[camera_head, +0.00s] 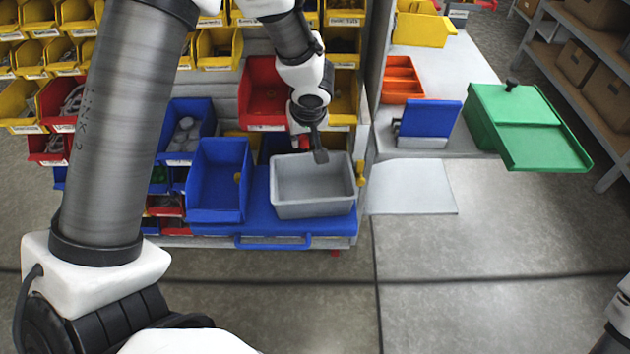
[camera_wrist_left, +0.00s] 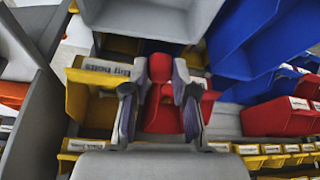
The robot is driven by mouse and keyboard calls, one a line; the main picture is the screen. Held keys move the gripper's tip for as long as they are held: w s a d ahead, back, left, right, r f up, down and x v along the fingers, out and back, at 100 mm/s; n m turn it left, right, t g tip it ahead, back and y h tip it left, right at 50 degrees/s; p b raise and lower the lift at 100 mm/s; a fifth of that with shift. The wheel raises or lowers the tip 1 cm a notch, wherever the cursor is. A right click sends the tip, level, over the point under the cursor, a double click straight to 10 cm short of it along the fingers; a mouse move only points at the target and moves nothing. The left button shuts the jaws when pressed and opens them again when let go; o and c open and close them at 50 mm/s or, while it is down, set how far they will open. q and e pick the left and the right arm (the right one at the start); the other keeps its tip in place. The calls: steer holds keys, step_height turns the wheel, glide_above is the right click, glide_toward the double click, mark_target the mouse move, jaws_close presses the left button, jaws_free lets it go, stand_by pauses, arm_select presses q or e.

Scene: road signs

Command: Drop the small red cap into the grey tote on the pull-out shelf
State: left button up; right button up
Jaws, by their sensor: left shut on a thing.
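The grey tote (camera_head: 312,210) stands on the blue pull-out shelf (camera_head: 262,222) in the head view, and the part of its inside that shows looks empty. My left gripper (camera_head: 308,148) is above the tote's back rim, pointing down. It is shut on the small red cap (camera_wrist_left: 163,112), which sits between both fingers in the left wrist view. In the head view only a bit of the red cap (camera_head: 303,141) shows beside the dark fingers. My right gripper is not in view.
A tall blue bin (camera_head: 217,182) stands left of the tote. Racks of yellow, red and blue bins rise behind, with a red bin (camera_head: 263,92) close to my left gripper. A green box (camera_head: 527,125) and an orange bin (camera_head: 402,80) sit on the bench at right.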

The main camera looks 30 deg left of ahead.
arm_select(q)
steer(key=f, duration=0.1)
steer(key=f+b, duration=0.1)
steer(key=f, duration=0.1)
steer(key=f+b, duration=0.1)
steer(key=f, duration=0.1)
steer(key=shift+w+d+f, duration=0.1)
steer(key=shift+w+f, duration=0.15)
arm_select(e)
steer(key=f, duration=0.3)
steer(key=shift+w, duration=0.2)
arm_select(q)
steer(key=o, duration=0.8)
steer(key=v, duration=1.2)
